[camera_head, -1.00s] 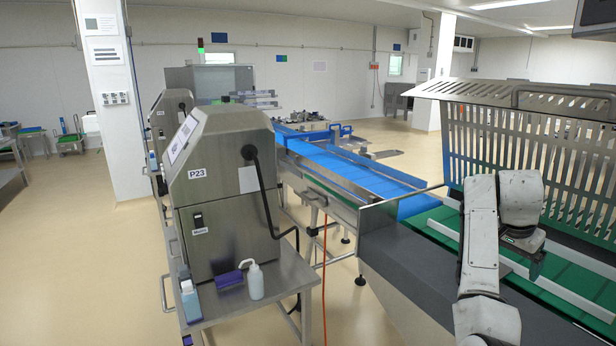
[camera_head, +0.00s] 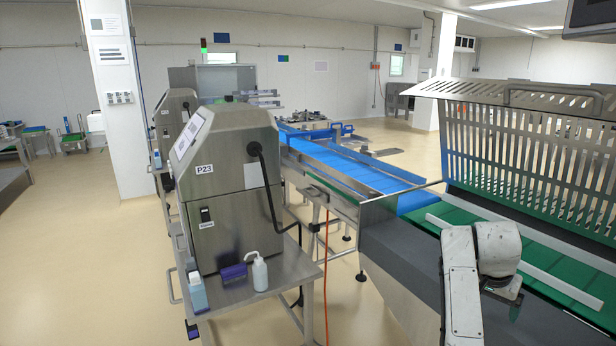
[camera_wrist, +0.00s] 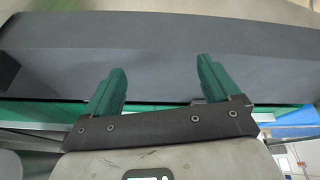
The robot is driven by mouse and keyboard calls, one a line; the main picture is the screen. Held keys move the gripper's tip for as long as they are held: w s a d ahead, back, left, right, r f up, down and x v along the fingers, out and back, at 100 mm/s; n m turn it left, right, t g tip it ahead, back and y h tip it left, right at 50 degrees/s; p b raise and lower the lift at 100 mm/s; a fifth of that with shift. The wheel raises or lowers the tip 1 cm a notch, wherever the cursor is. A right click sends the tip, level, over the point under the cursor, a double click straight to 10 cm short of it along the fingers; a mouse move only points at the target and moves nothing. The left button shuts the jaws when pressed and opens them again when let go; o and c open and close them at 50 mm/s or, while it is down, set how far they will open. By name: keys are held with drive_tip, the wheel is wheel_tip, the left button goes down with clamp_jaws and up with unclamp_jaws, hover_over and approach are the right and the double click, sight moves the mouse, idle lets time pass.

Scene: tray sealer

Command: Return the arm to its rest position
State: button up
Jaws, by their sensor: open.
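My gripper (camera_wrist: 160,88) shows in the wrist view with two green fingers standing well apart and nothing between them. A dark grey machine surface (camera_wrist: 160,50) fills the view beyond the fingertips. In the head view my arm stands at the lower right, in front of the sealer's green belt (camera_head: 545,255). The fingers are not clear there. The arm is bent, with its end at the near side of the belt over the dark grey panel (camera_head: 410,262).
The slotted metal guard (camera_head: 530,150) stands raised behind the belt at the right. A blue conveyor (camera_head: 360,170) runs away to the back. A steel cabinet marked P23 (camera_head: 225,190) stands on a table at the left with a white bottle (camera_head: 259,272). The floor at far left is open.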

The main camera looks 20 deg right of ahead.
drive_tip(key=s+a+f+n+y, duration=0.1)
drive_tip(key=s+a+f+n, duration=0.3)
drive_tip(key=a+f, duration=0.4)
drive_tip(key=s+a+f+n, duration=0.35)
drive_tip(key=a+f, duration=0.25)
drive_tip(key=a, duration=0.3)
drive_tip(key=s+a+f+n+y, duration=0.3)
drive_tip(key=s+a+n, duration=0.3)
drive_tip(key=s+a, duration=1)
drive_tip(key=shift+s+f, duration=0.2)
